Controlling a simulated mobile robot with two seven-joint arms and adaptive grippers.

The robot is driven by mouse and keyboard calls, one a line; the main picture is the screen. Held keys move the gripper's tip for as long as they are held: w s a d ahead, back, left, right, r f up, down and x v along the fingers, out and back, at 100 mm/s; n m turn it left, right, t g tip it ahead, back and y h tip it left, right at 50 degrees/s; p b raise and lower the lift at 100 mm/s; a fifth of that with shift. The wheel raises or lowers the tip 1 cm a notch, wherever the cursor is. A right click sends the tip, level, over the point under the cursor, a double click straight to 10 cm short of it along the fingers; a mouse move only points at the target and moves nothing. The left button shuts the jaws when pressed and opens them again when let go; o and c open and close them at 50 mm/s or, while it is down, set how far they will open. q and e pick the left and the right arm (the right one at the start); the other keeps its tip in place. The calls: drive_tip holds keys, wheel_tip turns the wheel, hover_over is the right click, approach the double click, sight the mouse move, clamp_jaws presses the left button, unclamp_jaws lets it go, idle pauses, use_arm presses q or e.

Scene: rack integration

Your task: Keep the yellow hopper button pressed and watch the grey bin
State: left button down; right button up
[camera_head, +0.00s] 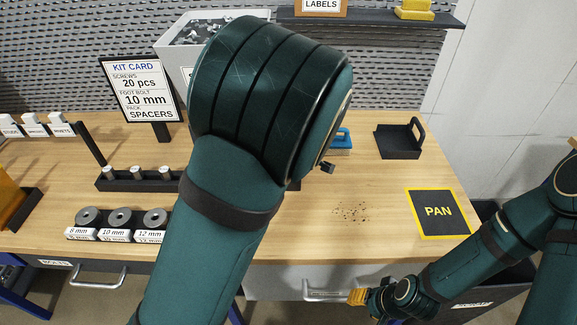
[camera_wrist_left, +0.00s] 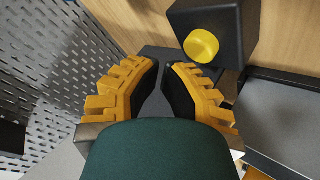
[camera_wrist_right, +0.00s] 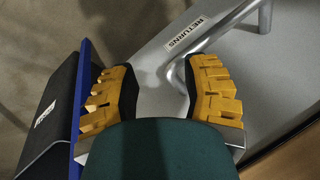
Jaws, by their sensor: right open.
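The yellow button (camera_wrist_left: 201,46) sits on a black box (camera_wrist_left: 233,22) in the left wrist view. My left gripper (camera_wrist_left: 161,66) has its fingertips nearly together, beside and below the button in that picture; I see no contact with it. My left arm hides this gripper and the button in the head view. A light grey bin (camera_head: 172,52) stands at the back of the table, holding grey pieces (camera_head: 205,30), its right part hidden by my arm. My right gripper (camera_head: 358,297) is low before the table front. Its fingers (camera_wrist_right: 158,65) are apart and empty in the right wrist view.
The kit card (camera_head: 140,90), a black rack (camera_head: 140,180) and washers on labelled blocks (camera_head: 118,237) are on the left. A black tray (camera_head: 398,143), a PAN mat (camera_head: 438,213) and scattered small specks (camera_head: 350,212) are on the right. A drawer handle (camera_wrist_right: 205,40) is near my right gripper.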

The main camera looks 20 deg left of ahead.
use_arm(q)
drive_tip(key=shift+f, duration=0.15)
idle(0.4)
drive_tip(key=shift+f, duration=0.3)
drive_tip(key=shift+f+b, duration=0.55)
drive_tip(key=shift+b, duration=0.05)
idle(0.7)
drive_tip(key=shift+r, duration=0.1)
idle(1.2)
drive_tip(key=shift+r+p, duration=0.9)
drive_tip(key=shift+p, duration=0.2)
wheel_tip(320, 180, up, 5)
drive_tip(key=p, duration=0.5)
drive_tip(key=shift+p, duration=0.4)
